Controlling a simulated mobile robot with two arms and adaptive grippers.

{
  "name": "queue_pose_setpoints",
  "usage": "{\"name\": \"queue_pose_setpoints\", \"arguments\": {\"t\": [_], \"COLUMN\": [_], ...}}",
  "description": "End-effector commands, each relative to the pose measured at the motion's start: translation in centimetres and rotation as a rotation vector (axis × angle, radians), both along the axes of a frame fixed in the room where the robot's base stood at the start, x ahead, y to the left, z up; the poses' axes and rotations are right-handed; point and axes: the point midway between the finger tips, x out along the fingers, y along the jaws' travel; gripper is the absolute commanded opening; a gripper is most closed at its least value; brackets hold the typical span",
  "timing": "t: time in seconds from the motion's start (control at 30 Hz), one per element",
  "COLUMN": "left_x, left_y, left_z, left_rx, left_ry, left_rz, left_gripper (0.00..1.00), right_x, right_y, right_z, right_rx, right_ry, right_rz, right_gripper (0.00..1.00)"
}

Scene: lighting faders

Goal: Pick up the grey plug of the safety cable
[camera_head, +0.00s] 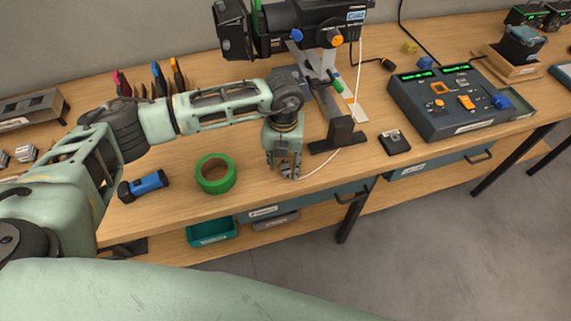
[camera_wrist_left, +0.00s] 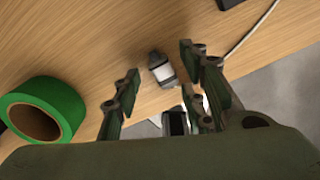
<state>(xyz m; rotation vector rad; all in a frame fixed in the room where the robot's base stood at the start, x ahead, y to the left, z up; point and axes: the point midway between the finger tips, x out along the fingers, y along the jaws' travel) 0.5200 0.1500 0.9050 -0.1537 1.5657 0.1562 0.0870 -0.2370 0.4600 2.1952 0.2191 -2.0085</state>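The grey plug (camera_wrist_left: 161,69) of the safety cable lies on the wooden table near its front edge. In the wrist view it is between the spread fingers of my left gripper (camera_wrist_left: 164,78), with a gap on each side. A thin white cable (camera_wrist_left: 250,38) shows to the right of it. In the head view my left gripper (camera_head: 283,168) points down at the table's front edge, and the cable (camera_head: 322,161) curves to it from the right. The plug is mostly hidden there by the fingers. My right gripper is not in view.
A green tape roll (camera_head: 215,174) and a blue torch-like object (camera_head: 143,186) lie left of the gripper. A black stand foot (camera_head: 338,138) is close on its right. A control console (camera_head: 460,101) stands further right. Drawers (camera_head: 290,208) are below the table edge.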

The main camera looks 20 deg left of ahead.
Motion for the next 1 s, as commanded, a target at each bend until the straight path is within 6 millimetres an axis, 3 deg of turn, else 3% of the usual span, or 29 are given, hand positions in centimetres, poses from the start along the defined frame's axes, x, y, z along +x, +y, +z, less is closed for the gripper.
{"name": "queue_pose_setpoints", "arguments": {"t": [0.3, 0.77, 1.0], "left_x": [-0.05, -0.03, -0.02], "left_y": [-0.06, -0.06, -0.05], "left_z": [-0.88, -0.82, -0.79], "left_rx": [-0.001, -0.002, -0.002], "left_ry": [0.001, 0.000, 0.000], "left_rz": [-0.001, -0.001, -0.001], "left_gripper": [0.39, 0.00, 0.00], "right_x": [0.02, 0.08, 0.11], "right_y": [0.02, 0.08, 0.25], "right_z": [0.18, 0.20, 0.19], "right_rx": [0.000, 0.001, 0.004], "right_ry": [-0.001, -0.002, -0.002], "right_rz": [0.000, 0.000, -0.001], "right_gripper": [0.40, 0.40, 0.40]}}
